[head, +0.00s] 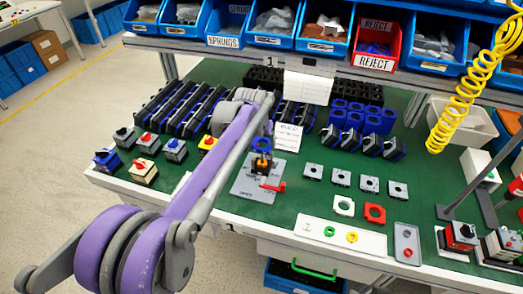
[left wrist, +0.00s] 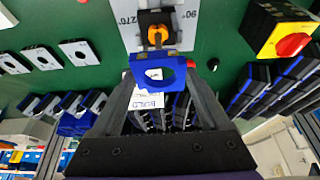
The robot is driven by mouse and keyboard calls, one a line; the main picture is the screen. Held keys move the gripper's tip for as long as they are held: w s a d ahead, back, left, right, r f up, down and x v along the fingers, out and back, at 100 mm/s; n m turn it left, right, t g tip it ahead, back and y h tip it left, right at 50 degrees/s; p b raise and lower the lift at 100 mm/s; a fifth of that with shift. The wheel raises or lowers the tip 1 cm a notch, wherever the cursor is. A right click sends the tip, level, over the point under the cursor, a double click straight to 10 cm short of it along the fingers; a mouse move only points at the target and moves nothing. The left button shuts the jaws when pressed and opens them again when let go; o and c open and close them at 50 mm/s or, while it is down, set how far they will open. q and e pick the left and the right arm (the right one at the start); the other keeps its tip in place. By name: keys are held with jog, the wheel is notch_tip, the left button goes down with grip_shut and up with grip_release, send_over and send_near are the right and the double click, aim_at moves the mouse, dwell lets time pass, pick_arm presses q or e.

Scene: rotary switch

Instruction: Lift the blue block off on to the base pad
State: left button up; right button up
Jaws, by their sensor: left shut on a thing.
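The blue block (left wrist: 160,70), a squarish piece with a round hole, is between the two dark fingers of my left gripper (left wrist: 158,80), which is shut on it. In the head view the blue block (head: 261,145) shows just above an orange shaft piece (head: 262,166) on a black base. In the left wrist view the orange piece (left wrist: 158,33) lies at the block's far edge; I cannot tell whether they touch. The grey base pad (head: 247,184) lies under them, with angle marks and a red pointer. The left fingers are mostly hidden in the head view. My right gripper is not seen.
Grey square plates (head: 341,178) lie right of the pad. A white tray (head: 340,235) with coloured rings is in front. Finished switches (head: 145,170) stand at left. A white sign (head: 288,135) stands close behind the pad. Blue bins (head: 231,25) line the shelf above.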

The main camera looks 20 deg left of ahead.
pick_arm(q)
jog(key=shift+r, duration=0.45)
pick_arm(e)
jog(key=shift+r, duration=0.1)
pick_arm(q)
notch_tip(320, 180, up, 8)
jog(key=p, duration=0.5)
jog(key=shift+r+p, duration=0.25)
jog(key=shift+p, duration=0.1)
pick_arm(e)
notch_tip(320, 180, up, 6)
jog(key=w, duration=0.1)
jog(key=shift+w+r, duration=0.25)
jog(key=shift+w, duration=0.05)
pick_arm(q)
jog(key=shift+f, duration=0.1)
